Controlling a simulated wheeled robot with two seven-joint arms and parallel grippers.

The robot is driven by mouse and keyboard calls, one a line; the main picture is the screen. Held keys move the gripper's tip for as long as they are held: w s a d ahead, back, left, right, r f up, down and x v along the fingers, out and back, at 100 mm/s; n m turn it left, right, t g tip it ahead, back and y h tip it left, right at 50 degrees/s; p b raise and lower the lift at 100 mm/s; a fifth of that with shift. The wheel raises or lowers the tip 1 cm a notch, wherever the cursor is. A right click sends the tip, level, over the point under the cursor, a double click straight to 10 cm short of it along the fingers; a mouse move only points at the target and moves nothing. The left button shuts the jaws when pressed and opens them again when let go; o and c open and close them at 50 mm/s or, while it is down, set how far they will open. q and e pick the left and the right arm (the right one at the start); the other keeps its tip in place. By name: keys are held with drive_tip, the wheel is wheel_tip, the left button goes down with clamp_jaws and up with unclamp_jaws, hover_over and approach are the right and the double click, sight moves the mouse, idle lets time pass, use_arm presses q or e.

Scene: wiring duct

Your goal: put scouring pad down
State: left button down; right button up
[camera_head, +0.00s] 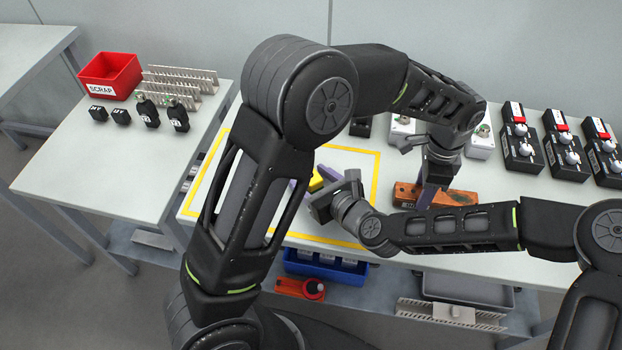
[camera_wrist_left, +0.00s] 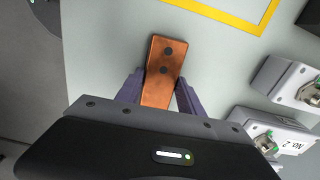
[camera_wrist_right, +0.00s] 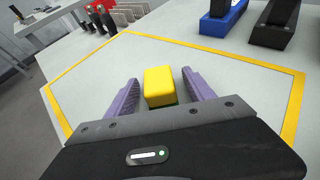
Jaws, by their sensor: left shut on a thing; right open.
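The scouring pad (camera_wrist_right: 158,82) is a yellow block with a green underside, inside the yellow outline on the table. It also shows partly in the head view (camera_head: 316,182), with my right gripper (camera_head: 322,187) over it. In the right wrist view my right gripper (camera_wrist_right: 160,77) is open, one finger on each side of the pad, with a visible gap at both sides. My left gripper (camera_head: 424,194) is shut on an orange-brown bar (camera_head: 458,198) with dark spots. The left wrist view shows the bar (camera_wrist_left: 160,62) between the fingers (camera_wrist_left: 159,80).
The yellow outline (camera_head: 372,185) marks a mostly clear table area. Black switch boxes (camera_head: 523,155) stand at the right, and a grey connector box (camera_head: 481,146) stands behind my left gripper. A blue bin (camera_head: 325,266) is below the table's front edge. A red scrap bin (camera_head: 110,75) sits on the left table.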

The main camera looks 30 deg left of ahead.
clamp_jaws()
idle(0.6)
wheel_tip(320, 180, up, 10)
idle(0.6)
idle(0.5)
